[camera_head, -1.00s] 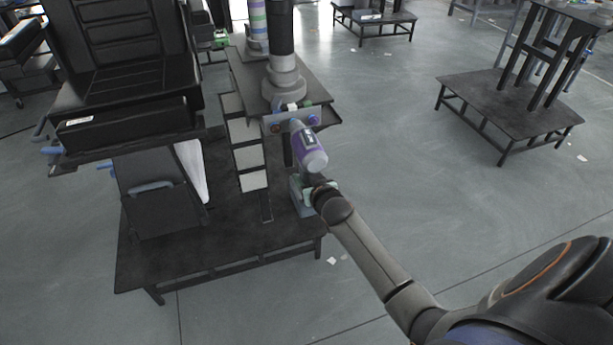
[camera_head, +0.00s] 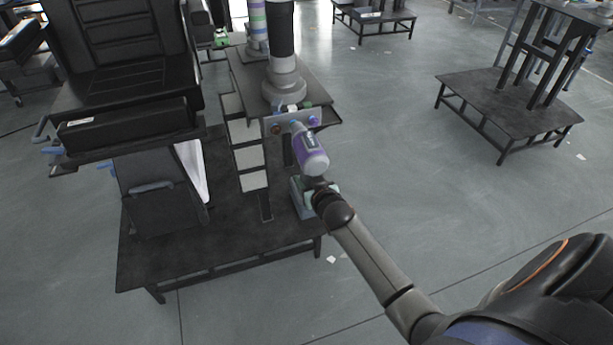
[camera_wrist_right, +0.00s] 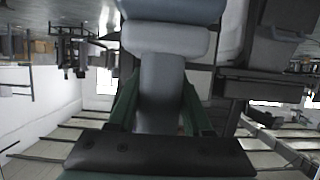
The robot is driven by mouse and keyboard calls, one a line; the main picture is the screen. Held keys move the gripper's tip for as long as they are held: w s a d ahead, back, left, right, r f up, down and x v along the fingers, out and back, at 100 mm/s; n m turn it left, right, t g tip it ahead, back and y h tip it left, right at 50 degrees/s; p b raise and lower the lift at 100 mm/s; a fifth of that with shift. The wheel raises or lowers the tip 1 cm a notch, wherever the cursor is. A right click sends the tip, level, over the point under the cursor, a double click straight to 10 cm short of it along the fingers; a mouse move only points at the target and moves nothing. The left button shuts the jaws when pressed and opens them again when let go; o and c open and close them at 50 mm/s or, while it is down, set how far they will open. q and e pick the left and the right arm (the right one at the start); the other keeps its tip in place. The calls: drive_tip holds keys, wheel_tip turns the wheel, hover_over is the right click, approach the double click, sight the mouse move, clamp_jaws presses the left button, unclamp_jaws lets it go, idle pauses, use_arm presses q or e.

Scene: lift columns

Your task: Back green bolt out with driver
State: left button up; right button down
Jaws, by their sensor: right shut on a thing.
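The driver (camera_head: 311,158), with a purple and grey body, is in my right gripper (camera_head: 316,190), its nose pointing up at the bolt plate (camera_head: 300,122). In the right wrist view, the gripper's green fingers (camera_wrist_right: 160,105) are shut on the driver's grey handle (camera_wrist_right: 162,78). A small green piece (camera_head: 308,104), perhaps the green bolt, shows at the plate's upper edge, beside a white piece. A brown-orange bolt (camera_head: 276,129) and a purple bolt (camera_head: 314,121) sit on the plate's face. The driver's nose overlaps the plate; I cannot tell whether it touches a bolt. My left gripper is not in view.
The plate is on the lift column stand (camera_head: 285,85), above a dark platform (camera_head: 240,245). A black padded chair-like unit (camera_head: 130,75) stands to the left. Another dark platform (camera_head: 510,105) stands at the right, with open floor between.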

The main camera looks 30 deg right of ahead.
drive_tip(key=shift+s+a+r+p, duration=0.1)
drive_tip(key=shift+s+a+p, duration=0.15)
drive_tip(key=shift+s+p, duration=0.55)
drive_tip(key=shift+s+a+r+p, duration=0.1)
drive_tip(key=shift+s+a+p, duration=0.2)
drive_tip(key=shift+s, duration=0.9)
drive_tip(key=shift+s+a+p, duration=0.2)
drive_tip(key=shift+s+p, duration=0.35)
drive_tip(key=shift+s, duration=0.45)
drive_tip(key=shift+s+a+p, duration=0.2)
drive_tip(key=shift+s+p, duration=0.35)
drive_tip(key=shift+s, duration=0.4)
